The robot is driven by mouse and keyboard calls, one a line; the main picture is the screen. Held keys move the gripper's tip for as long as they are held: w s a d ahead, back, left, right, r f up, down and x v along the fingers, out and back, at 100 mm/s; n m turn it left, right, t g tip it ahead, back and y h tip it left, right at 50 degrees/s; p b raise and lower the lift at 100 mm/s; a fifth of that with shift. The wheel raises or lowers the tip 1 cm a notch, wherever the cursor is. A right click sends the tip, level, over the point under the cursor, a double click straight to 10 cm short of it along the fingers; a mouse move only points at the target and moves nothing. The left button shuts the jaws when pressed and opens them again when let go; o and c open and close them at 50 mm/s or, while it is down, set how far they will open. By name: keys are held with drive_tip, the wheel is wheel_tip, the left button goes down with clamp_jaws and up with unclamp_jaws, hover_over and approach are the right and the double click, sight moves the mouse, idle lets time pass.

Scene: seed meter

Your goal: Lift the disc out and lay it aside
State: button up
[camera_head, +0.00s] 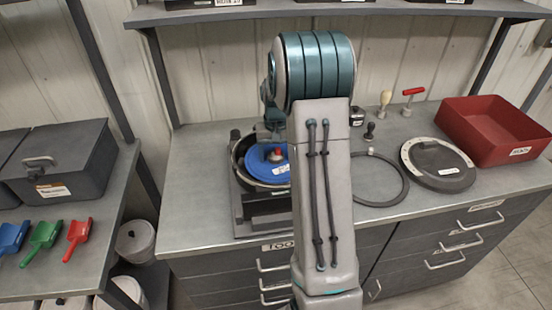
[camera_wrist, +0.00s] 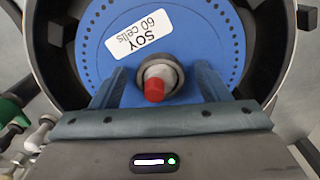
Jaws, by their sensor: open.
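The blue seed disc (camera_head: 258,164) sits in the dark round meter housing (camera_wrist: 52,70) on the workbench. In the wrist view the disc (camera_wrist: 210,75) carries a white label reading "SOY 60 cells" and a ring of small holes near its edge. A grey hub with a red tip (camera_wrist: 154,90) stands at its centre. My gripper (camera_wrist: 158,67) is open above the disc, with one blue finger on each side of the hub. Nothing is held between the fingers. Whether the fingertips touch the disc, I cannot tell. In the head view my arm hides the right part of the housing.
Right of the housing a black ring (camera_head: 403,190) and a round grey-rimmed cover (camera_head: 438,180) lie on the workbench (camera_head: 205,225). A red bin (camera_head: 475,123) stands at the back right. Small hand tools stand behind the ring. Bare bench shows along the front edge.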

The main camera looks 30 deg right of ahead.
drive_tip(key=c, duration=1.1)
drive_tip(key=shift+o, duration=0.2)
wheel_tip(320, 180, up, 10)
drive_tip(key=shift+r+b, duration=0.1)
drive_tip(key=shift+b, duration=0.6)
wheel_tip(320, 180, up, 7)
drive_tip(key=p, duration=0.5)
drive_tip(key=shift+p, duration=0.35)
